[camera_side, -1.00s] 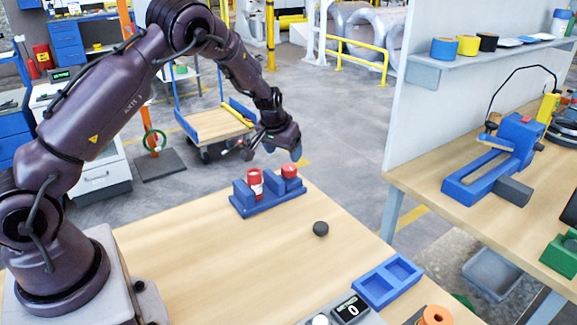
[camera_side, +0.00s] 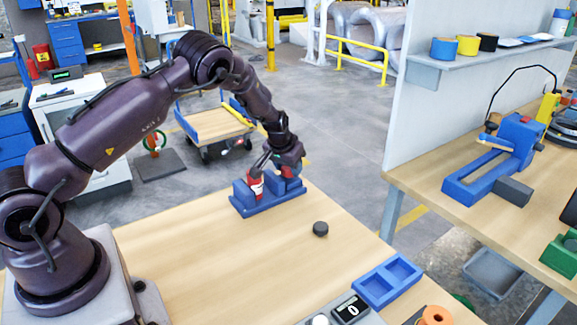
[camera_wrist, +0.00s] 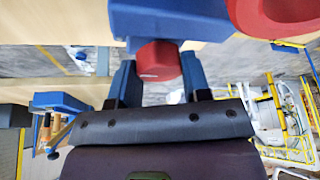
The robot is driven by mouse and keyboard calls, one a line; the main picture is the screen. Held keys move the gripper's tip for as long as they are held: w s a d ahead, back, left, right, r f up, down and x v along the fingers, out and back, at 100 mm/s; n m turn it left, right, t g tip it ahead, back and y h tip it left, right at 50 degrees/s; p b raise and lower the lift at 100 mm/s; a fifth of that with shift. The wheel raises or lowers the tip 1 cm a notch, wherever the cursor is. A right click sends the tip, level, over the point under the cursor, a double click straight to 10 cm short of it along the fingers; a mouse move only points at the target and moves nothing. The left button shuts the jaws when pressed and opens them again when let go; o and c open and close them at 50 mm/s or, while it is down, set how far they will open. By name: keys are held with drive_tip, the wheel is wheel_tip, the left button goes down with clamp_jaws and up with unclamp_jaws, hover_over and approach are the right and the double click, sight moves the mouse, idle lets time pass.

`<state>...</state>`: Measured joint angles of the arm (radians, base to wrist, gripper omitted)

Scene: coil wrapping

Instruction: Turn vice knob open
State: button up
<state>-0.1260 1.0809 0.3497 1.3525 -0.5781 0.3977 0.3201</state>
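The blue vice (camera_side: 268,205) sits at the far edge of the wooden table. Its red knob (camera_wrist: 158,62) shows in the wrist view between my two blue fingertips. My gripper (camera_side: 285,168) is low over the right end of the vice and mostly hides this knob in the side view. The fingers are apart, one on each side of the knob; whether they press on it cannot be told. A second red part (camera_side: 256,187) with a white band stands at the left of the vice. It also shows as a large red shape in the wrist view (camera_wrist: 280,12).
A black round piece (camera_side: 320,229) lies on the table right of the vice. A blue two-pocket tray (camera_side: 387,280) and a counter box (camera_side: 350,308) are at the front right. The middle of the table is clear. A white partition and a second bench stand at the right.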

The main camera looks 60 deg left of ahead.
drive_tip(key=shift+n, duration=0.4)
drive_tip(key=o, duration=0.9)
drive_tip(key=shift+r, duration=0.1)
drive_tip(key=v, duration=1.2)
drive_tip(key=shift+d+r, duration=0.2)
drive_tip(key=shift+r, duration=0.15)
drive_tip(key=shift+s, duration=0.1)
